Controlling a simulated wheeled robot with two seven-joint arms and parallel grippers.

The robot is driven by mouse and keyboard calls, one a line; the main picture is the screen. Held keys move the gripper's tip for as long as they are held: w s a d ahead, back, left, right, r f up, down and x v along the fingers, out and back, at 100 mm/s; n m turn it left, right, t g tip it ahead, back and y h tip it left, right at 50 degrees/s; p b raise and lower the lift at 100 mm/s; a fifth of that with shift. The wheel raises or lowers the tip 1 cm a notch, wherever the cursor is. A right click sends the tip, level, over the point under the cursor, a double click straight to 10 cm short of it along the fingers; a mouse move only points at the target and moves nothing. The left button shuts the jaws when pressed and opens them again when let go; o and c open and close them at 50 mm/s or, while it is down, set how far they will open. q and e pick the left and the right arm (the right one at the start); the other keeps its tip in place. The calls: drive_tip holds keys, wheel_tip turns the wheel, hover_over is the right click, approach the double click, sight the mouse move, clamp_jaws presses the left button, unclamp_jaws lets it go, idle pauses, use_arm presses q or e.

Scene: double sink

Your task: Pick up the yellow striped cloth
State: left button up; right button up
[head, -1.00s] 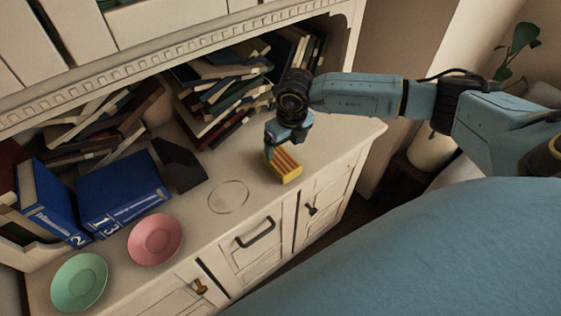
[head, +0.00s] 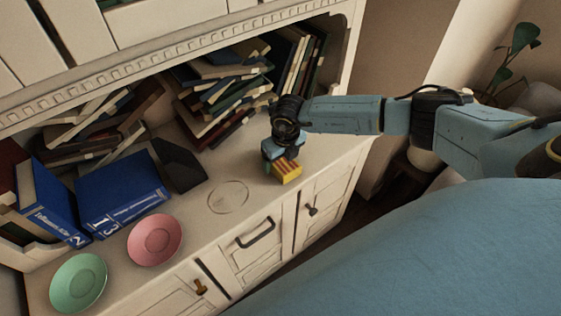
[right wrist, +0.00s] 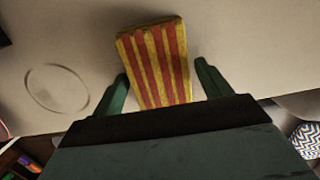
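The yellow cloth with red stripes (head: 287,172) is a folded block on the cream cabinet top, right of the marked circle. It also shows in the right wrist view (right wrist: 157,62). My right gripper (head: 281,158) is right over it, pointing down. In the right wrist view the right gripper (right wrist: 160,85) is open, with one green finger on each side of the near end of the cloth and a gap visible on the right. The left finger is very close to the cloth; I cannot tell if it touches. My left gripper is not in view.
A pink plate (head: 155,240) and a green plate (head: 79,282) lie at the left front of the cabinet top (head: 205,255). Blue books (head: 122,197), a black holder (head: 179,165) and stacked books (head: 222,95) stand behind. A thin circle (head: 228,197) marks bare surface.

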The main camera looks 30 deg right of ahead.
drive_tip(key=c, duration=0.8)
drive_tip(key=shift+o, duration=0.2)
drive_tip(key=shift+r, duration=0.1)
wheel_tip(320, 180, up, 10)
